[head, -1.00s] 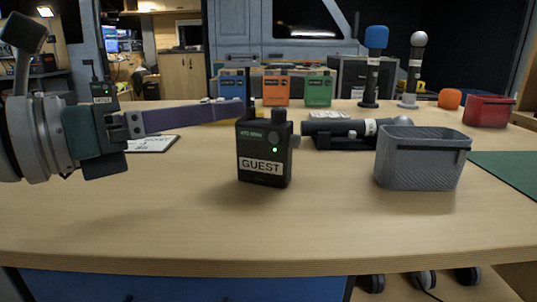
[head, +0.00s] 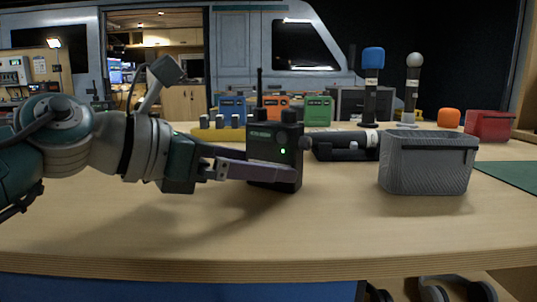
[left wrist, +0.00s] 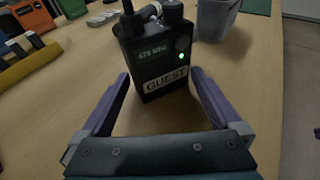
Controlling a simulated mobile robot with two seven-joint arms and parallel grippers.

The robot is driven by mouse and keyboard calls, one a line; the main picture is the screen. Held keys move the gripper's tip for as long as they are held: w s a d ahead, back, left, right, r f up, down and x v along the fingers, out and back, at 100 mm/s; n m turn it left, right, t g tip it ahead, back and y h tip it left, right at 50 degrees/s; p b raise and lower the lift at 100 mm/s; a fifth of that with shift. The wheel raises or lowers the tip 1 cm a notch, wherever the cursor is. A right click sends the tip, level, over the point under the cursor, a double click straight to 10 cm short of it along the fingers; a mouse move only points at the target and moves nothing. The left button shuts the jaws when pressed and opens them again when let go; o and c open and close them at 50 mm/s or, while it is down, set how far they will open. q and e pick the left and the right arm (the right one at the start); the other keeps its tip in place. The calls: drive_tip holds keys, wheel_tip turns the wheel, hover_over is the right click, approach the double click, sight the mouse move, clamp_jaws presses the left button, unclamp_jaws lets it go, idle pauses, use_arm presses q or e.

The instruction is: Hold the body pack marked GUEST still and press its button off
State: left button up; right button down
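The black body pack (head: 272,143) stands upright on the table, its green light lit. In the left wrist view its front shows the white GUEST label (left wrist: 166,79), with a dark round button (left wrist: 183,43) above the green light. My left gripper (head: 270,166) is low at the pack. In the head view its near purple finger crosses the pack's lower front and hides the label. In the left wrist view the open fingers (left wrist: 160,76) lie either side of the pack's lower part, with gaps visible. My right gripper is out of view.
A grey ribbed bin (head: 427,165) stands to the right of the pack. A black microphone (head: 345,145) lies in a cradle behind it. Blue, orange and green packs (head: 318,111) stand farther back. The table's front is clear.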

use_arm(q)
drive_tip(key=shift+w+d+f, duration=0.15)
drive_tip(key=shift+w+d, duration=0.1)
drive_tip(key=shift+d, duration=0.15)
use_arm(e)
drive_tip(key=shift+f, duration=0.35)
use_arm(q)
clamp_jaws()
idle(0.4)
idle(1.5)
